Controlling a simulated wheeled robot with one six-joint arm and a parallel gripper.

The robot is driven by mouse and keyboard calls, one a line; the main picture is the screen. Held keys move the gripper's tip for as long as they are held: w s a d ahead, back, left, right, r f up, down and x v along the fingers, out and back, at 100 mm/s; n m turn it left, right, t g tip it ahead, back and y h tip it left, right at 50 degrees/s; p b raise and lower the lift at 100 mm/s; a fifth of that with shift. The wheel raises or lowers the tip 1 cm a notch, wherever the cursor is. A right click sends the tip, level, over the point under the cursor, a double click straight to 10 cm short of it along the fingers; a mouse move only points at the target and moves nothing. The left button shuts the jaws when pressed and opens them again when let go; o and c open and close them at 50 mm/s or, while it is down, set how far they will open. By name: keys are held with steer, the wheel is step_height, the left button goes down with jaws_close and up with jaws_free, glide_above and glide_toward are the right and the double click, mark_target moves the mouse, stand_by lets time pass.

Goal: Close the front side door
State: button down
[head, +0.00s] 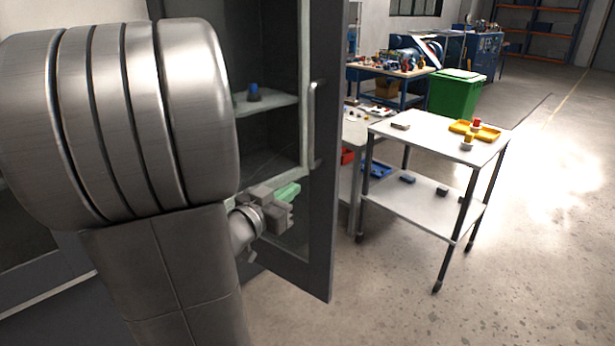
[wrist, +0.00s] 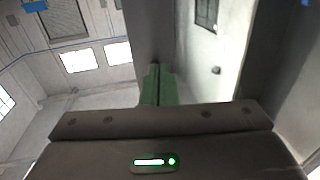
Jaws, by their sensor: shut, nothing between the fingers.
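The cabinet's front side door (head: 321,220) has a dark grey frame around a glass pane and stands open in the head view. A pale vertical bar handle (head: 312,125) is on its frame. My gripper (head: 291,190) has green fingers and is in front of the door's lower pane, below and left of the handle. In the wrist view the green fingers (wrist: 158,84) are together and empty. Their tips are close to a dark upright strip (wrist: 153,35), with a paler pane to its right. I cannot tell whether they touch it. My arm hides much of the cabinet.
A shelf (head: 268,103) with a small blue object (head: 254,92) shows through the door area. A white two-tier cart (head: 425,139) with yellow parts stands right of the door. A green bin (head: 455,95) and workbench are behind. Floor at the right is clear.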

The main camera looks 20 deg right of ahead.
mark_target(317, 172)
steer(key=x, duration=0.8)
